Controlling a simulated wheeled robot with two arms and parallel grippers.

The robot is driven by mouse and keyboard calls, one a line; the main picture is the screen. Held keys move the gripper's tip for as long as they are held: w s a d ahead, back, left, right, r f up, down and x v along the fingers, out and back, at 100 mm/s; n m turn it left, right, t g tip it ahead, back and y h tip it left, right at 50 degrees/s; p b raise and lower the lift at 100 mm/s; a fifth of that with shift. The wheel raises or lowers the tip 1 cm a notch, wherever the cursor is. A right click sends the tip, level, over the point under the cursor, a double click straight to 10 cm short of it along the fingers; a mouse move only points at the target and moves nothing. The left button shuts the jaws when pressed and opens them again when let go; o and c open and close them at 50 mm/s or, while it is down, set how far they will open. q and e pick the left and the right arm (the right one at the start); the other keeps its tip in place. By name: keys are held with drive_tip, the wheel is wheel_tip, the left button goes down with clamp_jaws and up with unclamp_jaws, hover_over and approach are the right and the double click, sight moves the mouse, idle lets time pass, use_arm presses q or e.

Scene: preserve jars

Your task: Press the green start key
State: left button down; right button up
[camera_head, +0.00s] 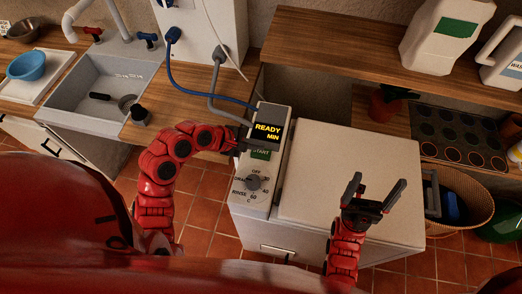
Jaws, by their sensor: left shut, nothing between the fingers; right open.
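The green start key (260,154) is on the control panel (259,194) along the left side of a white machine (350,185). The display (268,132) above the key reads "READY" and "MIN". My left gripper (240,146) is shut and empty at the left edge of the panel, close beside the key. I cannot tell if it touches the key. The key's label reads "START", and its upper part is partly covered. A dial (254,183) sits below it. My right gripper (372,198) is open and empty above the front right of the machine's lid.
A sink (95,88) and a blue bowl (27,66) are at the left. Blue and grey hoses run behind the panel. A wooden shelf (330,50) with white jugs (446,35) is at the back. A wicker basket (468,205) stands right of the machine.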

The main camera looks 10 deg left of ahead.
sight(257, 152)
use_arm(q)
drive_tip(key=shift+f, duration=0.15)
drive_tip(key=shift+f, duration=0.3)
drive_tip(key=shift+f+p, duration=0.3)
drive_tip(key=shift+f, duration=0.05)
idle(0.8)
drive_tip(key=shift+r, duration=0.1)
drive_tip(key=shift+r+p, duration=0.7)
drive_tip(key=shift+p, duration=0.45)
wheel_tip(257, 152, up, 5)
drive_tip(key=p, duration=0.5)
drive_tip(key=shift+r+p, duration=0.1)
drive_tip(key=shift+p, duration=0.2)
